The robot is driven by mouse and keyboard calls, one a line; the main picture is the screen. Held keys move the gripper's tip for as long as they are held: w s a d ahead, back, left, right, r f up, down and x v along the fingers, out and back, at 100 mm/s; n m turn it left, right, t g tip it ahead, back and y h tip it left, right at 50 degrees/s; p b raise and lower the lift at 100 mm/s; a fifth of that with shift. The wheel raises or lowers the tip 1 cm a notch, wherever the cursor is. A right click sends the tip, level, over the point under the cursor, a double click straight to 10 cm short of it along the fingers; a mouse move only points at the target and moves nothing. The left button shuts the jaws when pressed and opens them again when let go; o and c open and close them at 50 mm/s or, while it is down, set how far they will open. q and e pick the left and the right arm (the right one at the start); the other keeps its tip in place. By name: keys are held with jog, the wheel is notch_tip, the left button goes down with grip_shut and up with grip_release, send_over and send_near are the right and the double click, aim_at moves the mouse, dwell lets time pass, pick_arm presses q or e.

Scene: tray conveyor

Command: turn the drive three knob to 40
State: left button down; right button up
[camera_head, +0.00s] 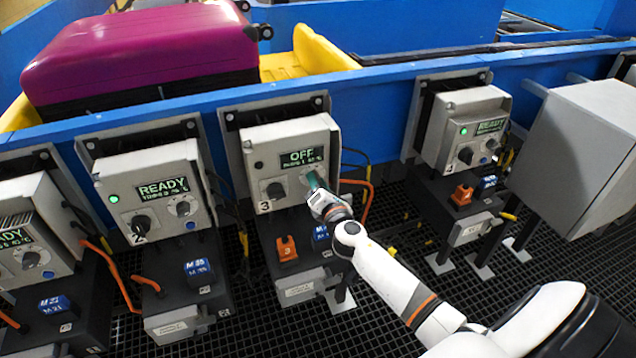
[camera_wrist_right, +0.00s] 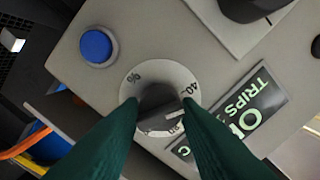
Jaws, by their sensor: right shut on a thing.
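The drive three box (camera_head: 258,160) is grey, marked 3, and its display (camera_head: 302,157) reads OFF. My right gripper (camera_head: 313,181) is at the small dial right of its black switch (camera_head: 276,190) and covers much of it. In the right wrist view, my green fingers (camera_wrist_right: 160,104) are shut on the dark knob (camera_wrist_right: 158,96), one on each side. Its round pale dial (camera_wrist_right: 178,76) shows a 40 mark at the right and a % sign at upper left. A pale pointer line shows at the knob's lower right, below the 40 mark. My left gripper is not in view.
Similar drive boxes stand at left (camera_head: 150,187) and right (camera_head: 465,128), showing READY. A blue button (camera_wrist_right: 96,46) sits near the dial. An orange plug (camera_head: 287,248) is below. A plain grey cabinet (camera_head: 580,145) stands at right. A purple suitcase (camera_head: 140,50) lies behind.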

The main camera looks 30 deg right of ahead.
jog(key=shift+f+n, duration=0.1)
jog(key=shift+n, duration=0.2)
jog(key=o, duration=0.9)
jog(key=shift+o, duration=0.2)
jog(key=shift+s, duration=0.1)
jog(key=v, duration=1.2)
jog(key=shift+b, duration=0.45)
